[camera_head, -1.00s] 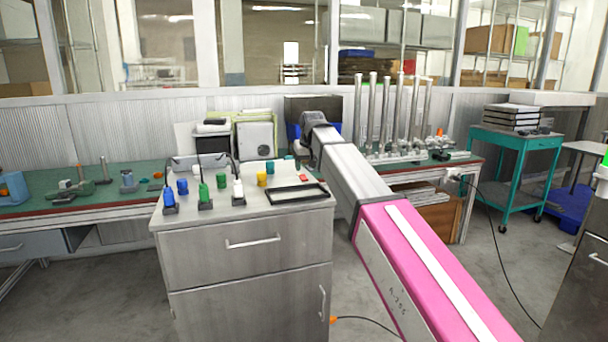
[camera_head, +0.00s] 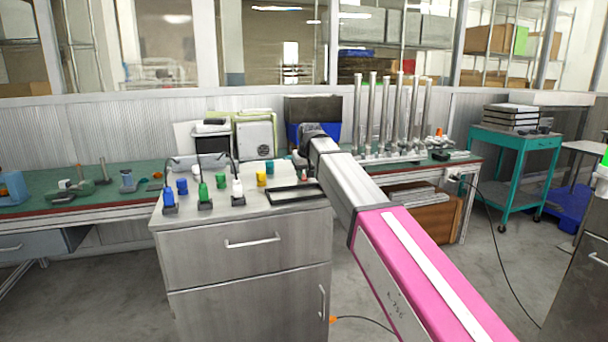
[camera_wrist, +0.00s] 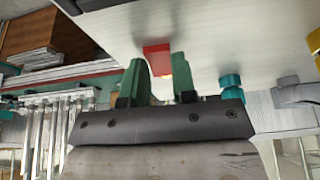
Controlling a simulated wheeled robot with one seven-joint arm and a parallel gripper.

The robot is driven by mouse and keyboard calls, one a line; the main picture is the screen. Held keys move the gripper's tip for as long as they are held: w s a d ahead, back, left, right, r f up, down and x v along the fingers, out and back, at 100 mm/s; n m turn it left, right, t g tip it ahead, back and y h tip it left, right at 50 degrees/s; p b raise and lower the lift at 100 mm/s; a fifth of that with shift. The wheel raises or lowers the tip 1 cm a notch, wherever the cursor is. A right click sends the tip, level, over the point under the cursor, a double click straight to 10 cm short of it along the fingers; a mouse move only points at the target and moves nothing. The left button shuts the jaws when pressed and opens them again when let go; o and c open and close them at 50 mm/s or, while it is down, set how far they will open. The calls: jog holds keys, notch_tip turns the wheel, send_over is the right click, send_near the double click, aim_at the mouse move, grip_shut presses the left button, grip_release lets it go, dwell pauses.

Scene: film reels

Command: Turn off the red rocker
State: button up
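The red rocker (camera_wrist: 156,48) shows in the wrist view as a small red block on the pale cabinet top. My gripper (camera_wrist: 159,64) has two green fingers with a gap between them. The fingertips are close to the red rocker, one toward each side of it. A small light spot shows on the rocker between the fingers. I cannot tell whether they touch it. In the head view my wrist hangs over the back right of the cabinet top and largely hides the rocker and the fingers.
The metal cabinet (camera_head: 245,250) carries a black-framed tray (camera_head: 294,194), a yellow cylinder (camera_head: 261,179), a teal cylinder (camera_head: 270,166), and blue, green and white pieces with cables at the left. Metal posts (camera_head: 372,110) stand on the bench behind my arm.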

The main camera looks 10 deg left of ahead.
jog(key=shift+w+a+r+g+h, duration=0.15)
jog(key=shift+w+g+h, duration=0.15)
jog(key=shift+g, duration=0.2)
jog(key=shift+w+a+f+g+h, duration=0.15)
jog(key=shift+g+h, duration=0.15)
jog(key=shift+g, duration=0.2)
jog(key=shift+r+g+h, duration=0.1)
jog(key=shift+g+h, duration=0.4)
jog(key=shift+g, duration=0.2)
jog(key=o, duration=0.9)
jog(key=r, duration=1)
jog(key=shift+s+d+r, duration=0.1)
jog(key=shift+s+r, duration=0.1)
jog(key=shift+r, duration=0.2)
